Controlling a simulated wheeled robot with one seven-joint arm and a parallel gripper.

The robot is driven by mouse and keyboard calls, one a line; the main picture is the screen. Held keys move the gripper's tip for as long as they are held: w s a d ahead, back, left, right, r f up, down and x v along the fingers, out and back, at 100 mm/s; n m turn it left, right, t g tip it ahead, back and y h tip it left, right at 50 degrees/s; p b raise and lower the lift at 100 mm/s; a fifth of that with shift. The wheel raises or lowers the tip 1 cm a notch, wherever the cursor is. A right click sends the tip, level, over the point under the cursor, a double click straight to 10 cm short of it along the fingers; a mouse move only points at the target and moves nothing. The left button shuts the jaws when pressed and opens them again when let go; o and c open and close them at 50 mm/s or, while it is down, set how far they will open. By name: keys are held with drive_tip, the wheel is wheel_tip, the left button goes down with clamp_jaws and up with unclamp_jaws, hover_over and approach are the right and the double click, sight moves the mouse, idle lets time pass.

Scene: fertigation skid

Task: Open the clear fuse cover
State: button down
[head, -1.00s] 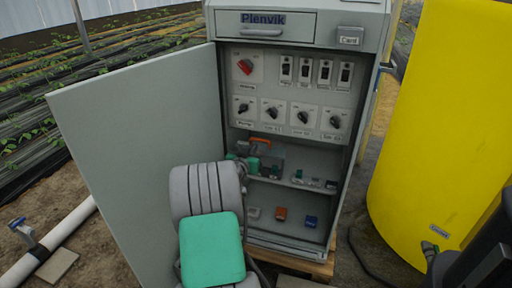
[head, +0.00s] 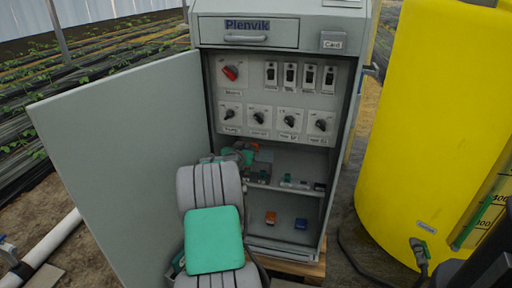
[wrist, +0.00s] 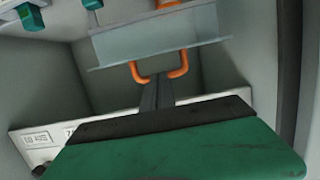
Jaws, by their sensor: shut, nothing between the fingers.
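The clear fuse cover (wrist: 160,40) is a greyish see-through box-like piece with an orange handle (wrist: 160,72) on its edge. In the head view the cover (head: 262,171) sits on the cabinet's middle shelf, partly hidden by my arm, and only a bit of its orange handle shows. My gripper (wrist: 157,82) is shut and empty, its fingertips at the middle of the orange handle, overlapping it in the wrist view. I cannot tell whether they touch it. In the head view my gripper is mostly hidden behind my own arm.
The grey cabinet door (head: 130,165) stands open at left. Above the shelf is a panel with a red knob (head: 231,73), black switches and several dials. Small green parts (head: 287,181) stand on the shelf at right. Below are orange (head: 270,218) and blue (head: 301,224) pieces. A yellow tank (head: 425,130) stands right.

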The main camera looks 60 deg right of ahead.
drive_tip(key=shift+w+d+r+b, duration=0.2)
drive_tip(key=shift+w+d+b, duration=0.1)
drive_tip(key=shift+w, duration=0.1)
drive_tip(key=shift+s, duration=0.1)
drive_tip(key=r+p+v, duration=0.1)
drive_tip(key=p+v, duration=0.2)
drive_tip(key=v, duration=1.1)
